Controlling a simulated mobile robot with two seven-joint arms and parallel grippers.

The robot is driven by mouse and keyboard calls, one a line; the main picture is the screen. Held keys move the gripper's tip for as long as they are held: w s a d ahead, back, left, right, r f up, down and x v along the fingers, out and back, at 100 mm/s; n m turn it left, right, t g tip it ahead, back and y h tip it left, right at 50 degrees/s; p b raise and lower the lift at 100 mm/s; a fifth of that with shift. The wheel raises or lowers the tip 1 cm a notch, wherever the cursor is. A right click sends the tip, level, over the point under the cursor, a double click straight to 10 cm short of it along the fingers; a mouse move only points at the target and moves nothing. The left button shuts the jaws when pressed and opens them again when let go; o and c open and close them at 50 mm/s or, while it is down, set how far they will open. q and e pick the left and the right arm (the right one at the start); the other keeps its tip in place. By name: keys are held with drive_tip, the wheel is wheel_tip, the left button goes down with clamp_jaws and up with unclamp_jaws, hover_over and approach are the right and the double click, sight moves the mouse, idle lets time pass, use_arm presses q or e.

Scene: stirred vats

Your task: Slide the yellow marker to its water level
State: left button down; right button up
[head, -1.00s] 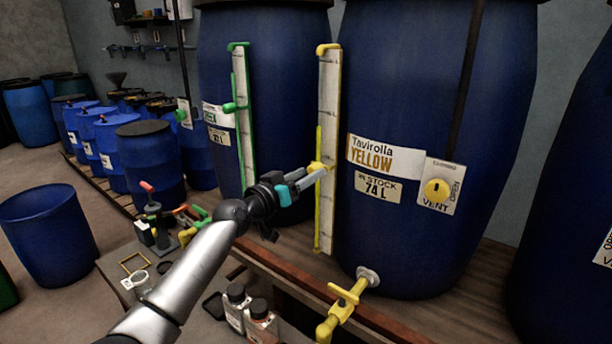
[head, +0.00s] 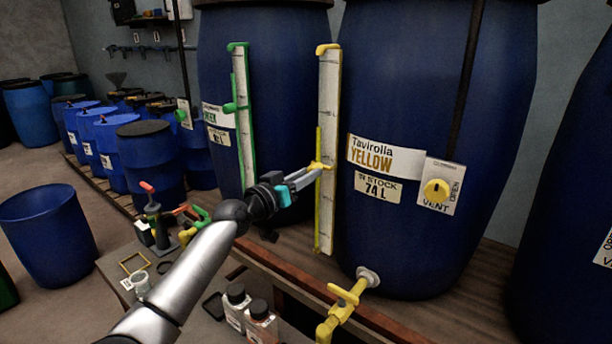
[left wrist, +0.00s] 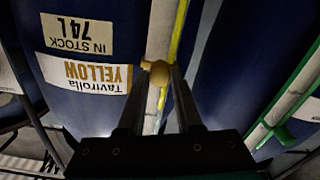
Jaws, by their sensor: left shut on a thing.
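The yellow marker (head: 320,166) sits on the yellow-edged level gauge (head: 329,100) on the front of the blue vat labelled Tavirolla Yellow, 74 L. The gauge is upright and the marker is a little below its middle. My left gripper (head: 314,170) reaches it from the left and is shut on the marker. In the left wrist view, which shows the label upside down, the marker (left wrist: 158,73) lies between my fingertips. My right gripper is not in view.
A green gauge (head: 243,110) stands on the vat to the left. A yellow vent knob (head: 437,190) is to the right, and a yellow tap (head: 345,298) juts out below. Bottles (head: 261,318) stand on the bench beneath my left arm.

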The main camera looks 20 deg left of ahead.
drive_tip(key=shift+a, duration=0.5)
use_arm(q)
wheel_tip(320, 180, up, 9)
drive_tip(key=p, duration=0.7)
drive_tip(key=shift+r, duration=0.15)
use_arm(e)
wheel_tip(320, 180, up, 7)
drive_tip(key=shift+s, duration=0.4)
use_arm(q)
drive_tip(key=c, duration=0.6)
unclamp_jaws()
drive_tip(key=shift+s, duration=0.1)
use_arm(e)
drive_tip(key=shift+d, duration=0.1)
use_arm(q)
drive_tip(key=shift+p+v, duration=0.4)
drive_tip(key=shift+v, duration=7.1)
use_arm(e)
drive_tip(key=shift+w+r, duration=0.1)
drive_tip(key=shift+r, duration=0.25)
